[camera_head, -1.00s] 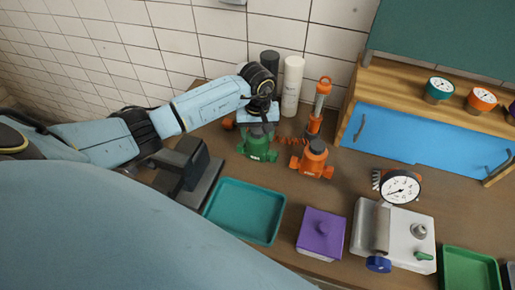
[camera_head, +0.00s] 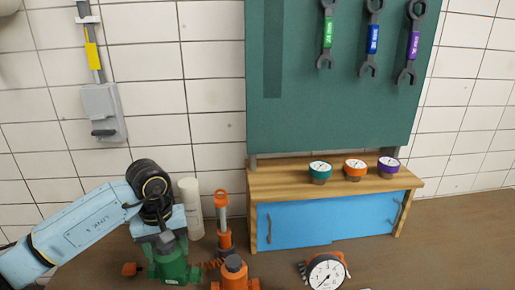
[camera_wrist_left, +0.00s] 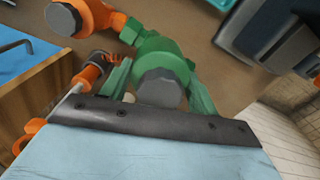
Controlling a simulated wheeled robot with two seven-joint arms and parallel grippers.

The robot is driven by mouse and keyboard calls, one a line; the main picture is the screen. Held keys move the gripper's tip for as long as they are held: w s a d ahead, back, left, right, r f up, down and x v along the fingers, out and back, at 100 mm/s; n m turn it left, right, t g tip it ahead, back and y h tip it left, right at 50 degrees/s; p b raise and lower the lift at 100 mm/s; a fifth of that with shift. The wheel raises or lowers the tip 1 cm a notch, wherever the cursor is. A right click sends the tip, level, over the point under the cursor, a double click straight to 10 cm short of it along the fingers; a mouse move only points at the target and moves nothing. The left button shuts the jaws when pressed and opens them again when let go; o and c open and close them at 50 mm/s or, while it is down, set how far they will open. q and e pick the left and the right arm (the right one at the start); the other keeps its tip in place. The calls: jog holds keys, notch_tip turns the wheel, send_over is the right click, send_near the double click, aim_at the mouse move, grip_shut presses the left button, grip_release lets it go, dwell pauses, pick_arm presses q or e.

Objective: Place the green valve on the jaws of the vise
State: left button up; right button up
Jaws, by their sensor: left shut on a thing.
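The green valve (camera_head: 174,266) stands at the lower left of the head view, with its grey cap at the top. My left gripper (camera_head: 165,240) comes down on it from above and is shut on its upper part. In the left wrist view the valve (camera_wrist_left: 162,55) sits between the fingers of my left gripper (camera_wrist_left: 160,85). A dark grey block-like thing, apparently the vise (camera_wrist_left: 268,28), shows at the upper right of the left wrist view. Its jaws cannot be made out, and it is outside the head view. My right gripper is not in view.
An orange valve (camera_head: 235,274) stands close right of the green one, with an orange jack-like tool (camera_head: 223,225) and white cylinder (camera_head: 192,208) behind. A gauge (camera_head: 327,272) lies farther right. A wooden cabinet (camera_head: 262,183) carrying small gauges stands against the wall.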

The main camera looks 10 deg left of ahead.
aim_at(186, 275)
pick_arm(q)
jog(key=s+d+f+m+b, duration=0.1)
jog(key=b, duration=0.1)
jog(key=s+d+f+m+b, duration=0.1)
jog(key=d+m+b, duration=0.1)
jog(key=s+d+f+m+b, duration=0.1)
jog(key=d+b, duration=0.1)
jog(key=shift+s+d+f+m, duration=0.2)
jog(key=shift+s+m, duration=0.15)
jog(key=shift+m, duration=0.05)
jog(key=shift+s+d+f+m+b, duration=0.1)
jog(key=shift+s+d+m+b, duration=0.15)
jog(key=shift+s+m+b, duration=0.1)
jog(key=shift+s, duration=0.1)
